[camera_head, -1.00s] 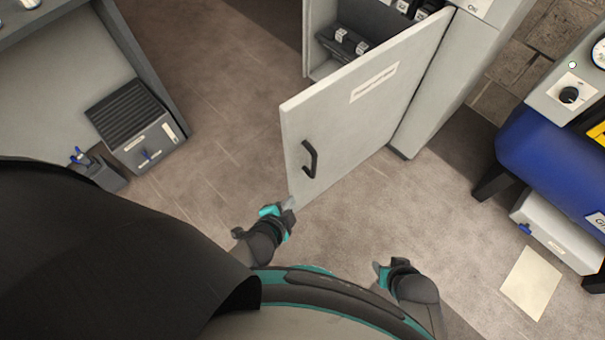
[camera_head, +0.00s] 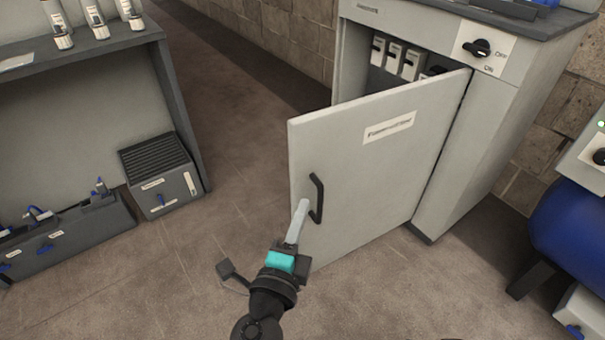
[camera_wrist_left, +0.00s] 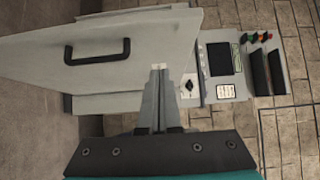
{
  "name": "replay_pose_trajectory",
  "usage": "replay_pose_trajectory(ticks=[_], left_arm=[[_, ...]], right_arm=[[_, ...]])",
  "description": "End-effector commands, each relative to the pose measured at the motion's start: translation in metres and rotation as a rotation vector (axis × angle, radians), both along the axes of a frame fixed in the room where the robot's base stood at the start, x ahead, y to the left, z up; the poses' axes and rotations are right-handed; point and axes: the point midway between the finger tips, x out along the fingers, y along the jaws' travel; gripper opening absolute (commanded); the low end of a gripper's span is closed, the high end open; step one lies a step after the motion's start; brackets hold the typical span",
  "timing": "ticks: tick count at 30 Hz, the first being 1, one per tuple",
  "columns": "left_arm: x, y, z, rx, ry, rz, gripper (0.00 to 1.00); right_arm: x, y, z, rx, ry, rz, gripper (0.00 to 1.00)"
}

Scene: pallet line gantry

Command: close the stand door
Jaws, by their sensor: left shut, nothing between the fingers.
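The stand door (camera_head: 372,180) is pale grey with a label and a dark handle (camera_head: 317,198). It stands open, hinged at its right edge on the grey stand (camera_head: 470,150). My left gripper (camera_head: 301,206) is shut and empty, its fingertips in front of the door's free edge, just left of the handle in the head view. I cannot tell whether it touches the door. In the left wrist view the shut fingers (camera_wrist_left: 158,75) point at the door (camera_wrist_left: 120,65), away from the handle (camera_wrist_left: 97,51). My right gripper is out of view.
Inside the stand are several white switch units (camera_head: 398,60). A knob panel (camera_head: 482,50) is above the door. A grey box (camera_head: 160,175) sits on the floor under the left bench (camera_head: 85,45). A blue tank (camera_head: 575,215) stands at right.

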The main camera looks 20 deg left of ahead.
Motion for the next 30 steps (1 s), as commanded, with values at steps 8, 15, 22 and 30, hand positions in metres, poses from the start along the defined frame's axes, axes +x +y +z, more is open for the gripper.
replay_pose_trajectory(ticks=[8,15,22,30], left_arm=[[0.033,0.0,0.003,-0.002,-0.001,0.001,0.0],[0.072,0.001,0.002,-0.003,0.0,0.0,0.0],[0.104,0.01,0.001,0.001,0.001,0.0,0.0],[0.121,0.029,0.0,-0.002,0.002,0.0,0.0]], right_arm=[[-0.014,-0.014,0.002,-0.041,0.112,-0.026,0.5],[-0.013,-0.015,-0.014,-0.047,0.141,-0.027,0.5],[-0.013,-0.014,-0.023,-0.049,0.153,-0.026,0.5],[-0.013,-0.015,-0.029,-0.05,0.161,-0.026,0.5]])
